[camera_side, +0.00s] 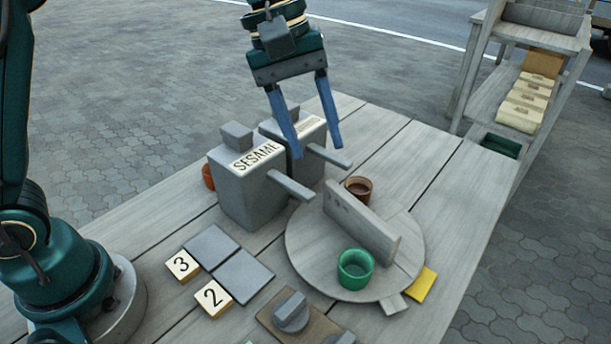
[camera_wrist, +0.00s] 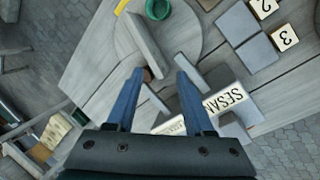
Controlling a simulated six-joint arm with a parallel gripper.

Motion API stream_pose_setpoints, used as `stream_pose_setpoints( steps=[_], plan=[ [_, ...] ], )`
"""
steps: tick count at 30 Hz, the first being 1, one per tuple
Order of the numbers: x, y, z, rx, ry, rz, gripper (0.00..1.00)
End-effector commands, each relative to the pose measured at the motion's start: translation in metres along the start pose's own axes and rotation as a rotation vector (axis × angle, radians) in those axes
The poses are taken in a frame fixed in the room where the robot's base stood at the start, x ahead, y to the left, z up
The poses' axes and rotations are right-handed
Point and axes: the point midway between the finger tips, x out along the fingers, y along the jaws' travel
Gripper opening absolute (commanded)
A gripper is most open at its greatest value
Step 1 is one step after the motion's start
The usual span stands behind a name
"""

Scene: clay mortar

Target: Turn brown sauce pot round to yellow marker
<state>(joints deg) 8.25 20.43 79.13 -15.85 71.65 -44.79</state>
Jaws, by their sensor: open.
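The brown sauce pot (camera_side: 358,189) stands on the round grey turntable (camera_side: 310,262), behind the upright divider (camera_side: 362,222). A green pot (camera_side: 355,268) stands on the near side of the divider. The yellow marker (camera_side: 421,284) lies on the table just off the turntable's right edge, near a small grey tab (camera_side: 393,304). My gripper (camera_side: 317,150) is open and empty, above the table by the grey dispensers. In the wrist view, the open fingers (camera_wrist: 160,70) point toward the turntable; the brown pot (camera_wrist: 148,75) is mostly hidden beside the left finger.
Two grey box dispensers (camera_side: 243,190) with levers stand left of the turntable, one labelled SESAME. Grey pads with tiles 3 (camera_side: 182,265) and 2 (camera_side: 213,297) lie in front. A knob (camera_side: 291,312) sits at the near edge. A shelf (camera_side: 520,100) stands at right.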

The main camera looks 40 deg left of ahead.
Motion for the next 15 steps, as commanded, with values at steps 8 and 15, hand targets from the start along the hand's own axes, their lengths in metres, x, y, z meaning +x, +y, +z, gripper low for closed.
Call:
stream_pose_setpoints(
  steps=[8,15],
  plan=[
    [0.082,0.028,-0.005,-0.459,-0.146,-0.076,0.53],
    [0.116,0.034,-0.002,-0.654,-0.191,-0.12,0.53]
  ],
)
